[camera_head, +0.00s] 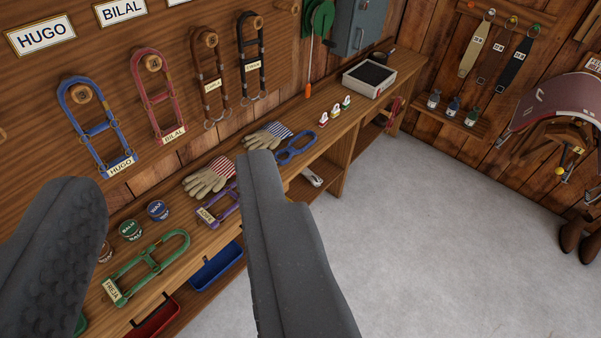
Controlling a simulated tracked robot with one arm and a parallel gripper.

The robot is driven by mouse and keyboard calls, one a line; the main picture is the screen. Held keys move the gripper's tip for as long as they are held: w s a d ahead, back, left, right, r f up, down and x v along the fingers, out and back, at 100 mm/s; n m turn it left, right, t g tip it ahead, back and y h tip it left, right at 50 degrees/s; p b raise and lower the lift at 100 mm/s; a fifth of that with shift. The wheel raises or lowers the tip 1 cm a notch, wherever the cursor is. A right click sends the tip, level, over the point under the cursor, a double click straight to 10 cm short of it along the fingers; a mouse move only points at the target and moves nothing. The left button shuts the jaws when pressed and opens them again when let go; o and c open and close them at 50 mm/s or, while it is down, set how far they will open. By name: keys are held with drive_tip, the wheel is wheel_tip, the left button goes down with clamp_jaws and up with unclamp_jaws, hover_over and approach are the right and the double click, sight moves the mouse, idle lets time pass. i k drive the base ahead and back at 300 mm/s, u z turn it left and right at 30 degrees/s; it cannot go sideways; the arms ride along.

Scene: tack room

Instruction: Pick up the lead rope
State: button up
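My gripper (172,176) is open, with its two dark grey fingers wide apart and nothing between them. I cannot tell for certain which thing is the lead rope. A blue looped item (296,149) lies on the bench just beyond the right fingertip; it may be a rope or a halter. A red looped item (394,108) shows small at the far end, under the bench top. The fingers hide parts of the bench.
The wooden bench (335,135) carries gloves (209,178), tins (157,210), a green halter (147,267), a purple halter (218,208) and a tray (369,77). Several named halters hang above, including a blue one (85,120). The grey floor (420,230) on the right is clear.

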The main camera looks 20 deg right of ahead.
sight(290, 152)
drive_tip(key=z, duration=0.4)
drive_tip(key=i, duration=0.55)
drive_tip(key=z, duration=0.4)
drive_tip(key=i, duration=1.8)
drive_tip(key=u, duration=0.25)
